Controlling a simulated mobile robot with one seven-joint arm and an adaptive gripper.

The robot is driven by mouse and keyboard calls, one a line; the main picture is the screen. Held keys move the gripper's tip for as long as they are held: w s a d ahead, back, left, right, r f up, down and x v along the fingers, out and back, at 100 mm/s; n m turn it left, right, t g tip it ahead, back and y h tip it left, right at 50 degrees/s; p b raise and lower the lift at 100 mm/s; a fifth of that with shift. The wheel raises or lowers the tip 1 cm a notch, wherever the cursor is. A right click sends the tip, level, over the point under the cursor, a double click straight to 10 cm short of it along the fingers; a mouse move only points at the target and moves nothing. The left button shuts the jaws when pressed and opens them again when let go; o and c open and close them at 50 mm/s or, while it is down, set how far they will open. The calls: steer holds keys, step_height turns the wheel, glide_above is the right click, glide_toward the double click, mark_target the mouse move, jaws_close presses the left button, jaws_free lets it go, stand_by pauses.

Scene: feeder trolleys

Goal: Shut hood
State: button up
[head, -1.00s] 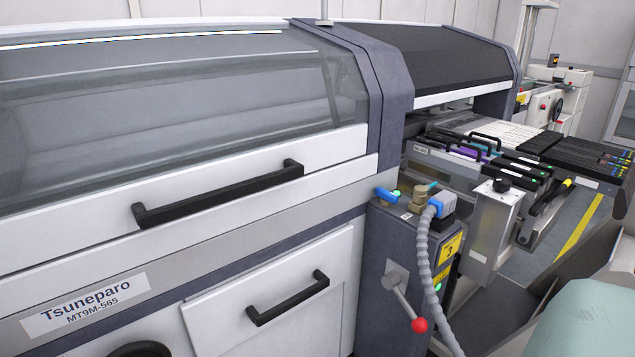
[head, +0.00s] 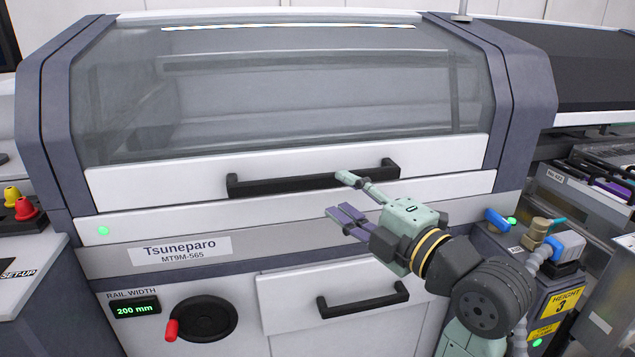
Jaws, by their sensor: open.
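The hood (head: 300,95) is a clear window with a white lower front panel and grey side frames. It is down, and its lower edge lies along the white strip of the machine with only a thin seam showing. Its long black handle (head: 275,184) runs across the front panel. My gripper (head: 341,195) is open and empty, in front of the handle's right half. One fingertip overlaps the handle in the picture and the others are just below it. I cannot tell whether they touch.
Below the hood are a drawer handle (head: 363,301), a rail width handwheel (head: 206,320) with a red knob, and a lit display (head: 133,309). A green light (head: 103,231) shows at left. At right are a blue connector (head: 565,246) and a grey hose.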

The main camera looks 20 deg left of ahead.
mark_target(321, 183)
steer(key=shift+n+h, duration=0.3)
steer(key=p+x, duration=0.1)
steer(key=x, duration=0.2)
steer(key=p+x, duration=0.1)
steer(key=x, duration=0.2)
steer(key=f+p+x, duration=0.1)
steer(key=x, duration=0.2)
steer(key=shift+w+d+f, duration=0.1)
steer(key=shift+w+d, duration=0.05)
steer(key=shift+w, duration=0.25)
steer(key=shift+c, duration=0.2)
jaws_close()
